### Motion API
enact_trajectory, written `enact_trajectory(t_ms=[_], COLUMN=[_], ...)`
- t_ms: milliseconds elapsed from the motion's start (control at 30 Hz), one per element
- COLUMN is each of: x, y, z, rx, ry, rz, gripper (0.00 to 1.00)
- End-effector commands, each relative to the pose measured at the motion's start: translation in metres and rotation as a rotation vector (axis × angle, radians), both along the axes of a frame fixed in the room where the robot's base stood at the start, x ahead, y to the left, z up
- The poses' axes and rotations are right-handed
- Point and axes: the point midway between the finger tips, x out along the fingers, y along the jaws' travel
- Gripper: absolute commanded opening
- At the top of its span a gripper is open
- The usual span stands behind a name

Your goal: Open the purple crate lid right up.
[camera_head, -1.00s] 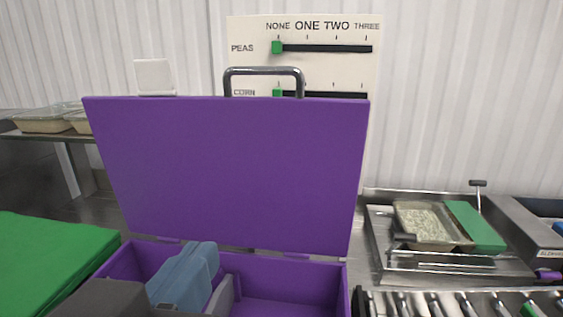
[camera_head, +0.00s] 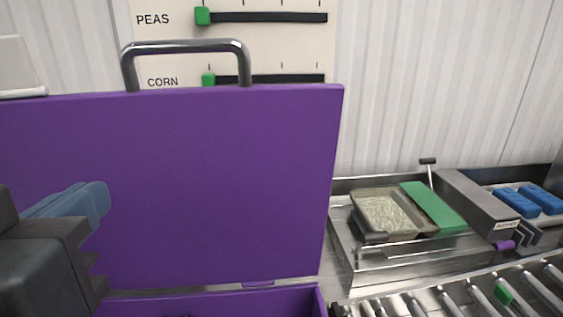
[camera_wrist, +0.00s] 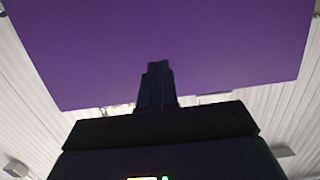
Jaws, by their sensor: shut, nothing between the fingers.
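The purple crate lid (camera_head: 215,180) stands raised, close to upright, with a grey metal handle (camera_head: 185,50) on its top edge. The purple crate (camera_head: 285,303) shows only in part below it, at the bottom of the head view. My arm's dark end, with my gripper, is at the lower left of the head view, in front of the lid; its fingertips are not clear there. In the wrist view my gripper (camera_wrist: 158,68) is shut and empty. The lid (camera_wrist: 190,45) fills the upper part of that view behind the fingers. I cannot tell whether they touch it.
A board with PEAS and CORN sliders (camera_head: 265,45) is on the wall behind the lid. At right are a tray of rice (camera_head: 388,212), a green block (camera_head: 433,207), blue items (camera_head: 530,200) and a roller conveyor (camera_head: 470,293).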

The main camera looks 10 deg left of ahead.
Motion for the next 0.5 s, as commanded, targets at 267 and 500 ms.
enact_trajectory(t_ms=[267, 500], x=[0.033, 0.044], y=[0.008, 0.010], z=[-0.005, -0.005], rx=[-0.001, 0.000], ry=[-0.001, -0.001], rz=[-0.001, -0.001], gripper=[0.00, 0.00])
